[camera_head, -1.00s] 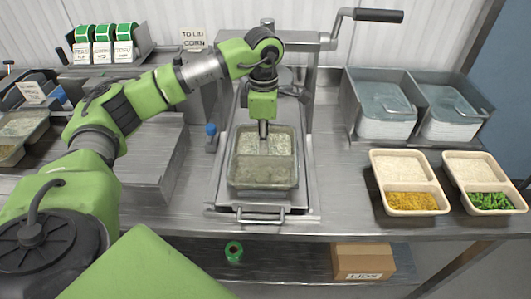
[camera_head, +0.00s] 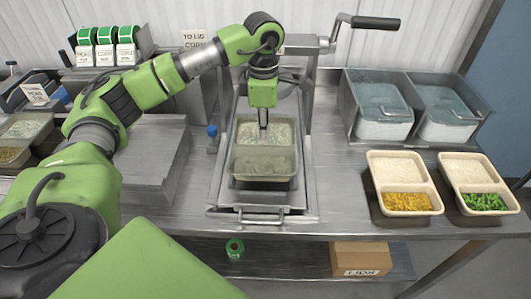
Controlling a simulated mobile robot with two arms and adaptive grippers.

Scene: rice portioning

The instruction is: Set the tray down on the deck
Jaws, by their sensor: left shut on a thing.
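The tray (camera_head: 264,171) is a pale two-compartment tray in the middle of the head view, with whitish grain, seemingly rice, in its far compartment. My left gripper (camera_head: 263,127) points down from above and is shut on the tray near its middle; the fingertips are small and partly hidden. The metal deck (camera_head: 226,194) of the lever press lies under the tray, with its frame showing around it. The tray looks level. I cannot tell from this view whether its underside touches the deck. My right gripper is not in view.
A press lever (camera_head: 378,22) and upright stand behind the deck. A corn tray (camera_head: 375,169) and a green-vegetable tray (camera_head: 448,168) sit at the right, in front of bins (camera_head: 372,138). A blue-capped bottle (camera_head: 212,138) stands close left of the deck. A carton (camera_head: 360,259) is below.

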